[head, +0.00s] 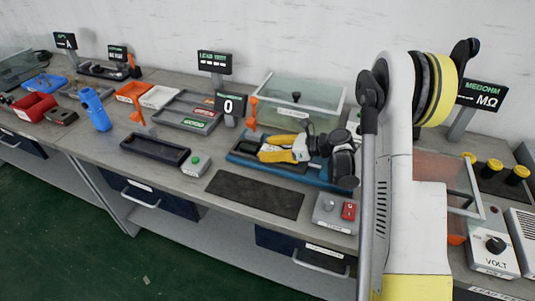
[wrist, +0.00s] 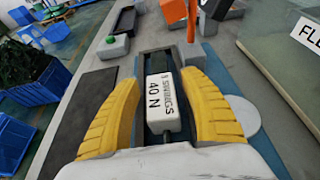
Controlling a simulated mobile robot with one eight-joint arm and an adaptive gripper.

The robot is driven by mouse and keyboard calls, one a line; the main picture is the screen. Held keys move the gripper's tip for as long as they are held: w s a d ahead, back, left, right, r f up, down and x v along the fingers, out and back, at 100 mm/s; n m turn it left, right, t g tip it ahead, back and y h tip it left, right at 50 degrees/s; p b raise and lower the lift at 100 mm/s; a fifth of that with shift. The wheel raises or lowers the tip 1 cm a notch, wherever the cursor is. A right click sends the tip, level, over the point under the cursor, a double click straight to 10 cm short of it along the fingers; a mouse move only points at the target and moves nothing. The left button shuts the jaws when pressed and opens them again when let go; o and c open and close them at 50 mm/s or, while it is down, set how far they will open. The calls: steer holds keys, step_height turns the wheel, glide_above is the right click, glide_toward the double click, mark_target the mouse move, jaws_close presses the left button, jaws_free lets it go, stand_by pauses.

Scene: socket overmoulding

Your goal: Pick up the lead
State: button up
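I cannot pick out a lead for certain in either view. My gripper (head: 268,148), with yellow fingers, is low over a blue fixture (head: 243,160) on the bench. The block sits in a dark channel of the blue fixture (wrist: 225,75). Dark gaps show between the block and the fingers, so they appear apart. The fingers and wrist hide much of the fixture in the head view.
A dark mat (head: 255,194) lies in front of the fixture. A green-button box (head: 196,165) and a dark tray (head: 155,149) stand left. A clear-walled tank (head: 297,100) is behind, and a red-switch box (head: 337,212) is at the front right. Orange posts rise nearby.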

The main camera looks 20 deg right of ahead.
jaws_close()
steer(key=shift+r, duration=0.1)
